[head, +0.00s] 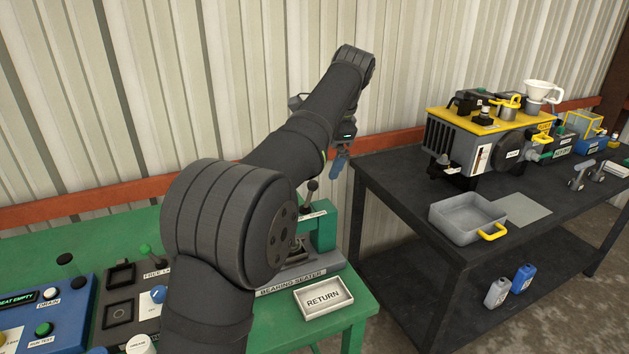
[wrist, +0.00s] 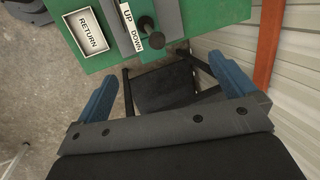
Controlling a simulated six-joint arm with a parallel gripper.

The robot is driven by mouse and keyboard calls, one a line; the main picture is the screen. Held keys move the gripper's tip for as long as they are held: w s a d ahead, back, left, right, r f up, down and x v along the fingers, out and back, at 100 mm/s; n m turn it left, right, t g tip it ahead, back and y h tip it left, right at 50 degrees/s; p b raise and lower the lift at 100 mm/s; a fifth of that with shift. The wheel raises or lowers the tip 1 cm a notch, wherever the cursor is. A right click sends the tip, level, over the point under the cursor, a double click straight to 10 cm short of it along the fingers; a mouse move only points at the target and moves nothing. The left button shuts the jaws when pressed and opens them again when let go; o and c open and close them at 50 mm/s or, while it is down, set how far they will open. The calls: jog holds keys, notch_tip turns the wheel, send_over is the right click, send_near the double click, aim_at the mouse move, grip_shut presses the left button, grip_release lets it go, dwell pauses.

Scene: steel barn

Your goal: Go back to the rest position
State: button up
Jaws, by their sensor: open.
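My gripper (head: 340,162) is raised beyond the right end of the green bench (head: 352,318), near the corrugated wall, with blue fingers pointing down. In the wrist view my gripper (wrist: 160,72) is open, its two blue fingers wide apart with nothing held between them. The head view shows only part of the gripper behind my arm. The bearing seater (head: 325,228) stands on the bench below and beside it. A white RETURN tray (head: 346,298) lies empty at the bench's front right corner; it also shows in the wrist view (wrist: 105,28).
A black table (head: 385,175) stands to the right, bearing a yellow-topped machine (head: 465,121), a grey pan (head: 433,212) and several small items. Blue (head: 75,318) and dark control panels sit on the bench's left. In the wrist view, an UP/DOWN lever (wrist: 150,30) rises near the fingers.

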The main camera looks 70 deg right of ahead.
jog(key=shift+r, duration=0.1)
dwell(0.4)
jog(key=v, duration=0.9)
jog(key=shift+s+r, duration=0.2)
jog(key=shift+r, duration=0.15)
jog(key=shift+a, duration=0.1)
jog(key=shift+x, duration=2.1)
